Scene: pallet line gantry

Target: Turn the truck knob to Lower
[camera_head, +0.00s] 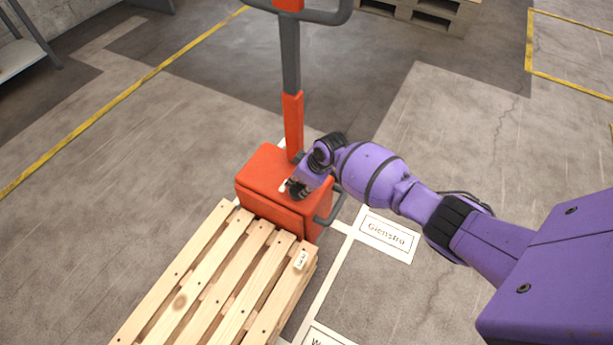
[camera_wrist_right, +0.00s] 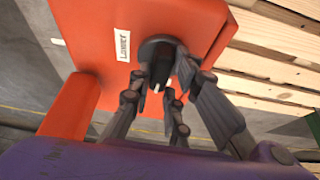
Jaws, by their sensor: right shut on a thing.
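The orange pallet truck (camera_head: 265,172) stands with its upright handle at the back, and its body top carries the knob. In the right wrist view the knob (camera_wrist_right: 158,47) is dark and round, with a small white mark near the fingers. A white label reading "Lower" (camera_wrist_right: 123,43) is beside the knob on the orange top (camera_wrist_right: 190,20). My right gripper (camera_head: 293,190) reaches down onto the truck top. In the wrist view its fingers (camera_wrist_right: 165,90) are closed around the knob. In the head view the gripper hides the knob. My left gripper is not in view.
A wooden pallet (camera_head: 215,285) lies against the truck's near side, with a small white label on its edge. A grey side loop (camera_head: 330,212) sticks out at the truck's right. A floor sign "Gienstro" (camera_head: 387,235) lies right of it.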

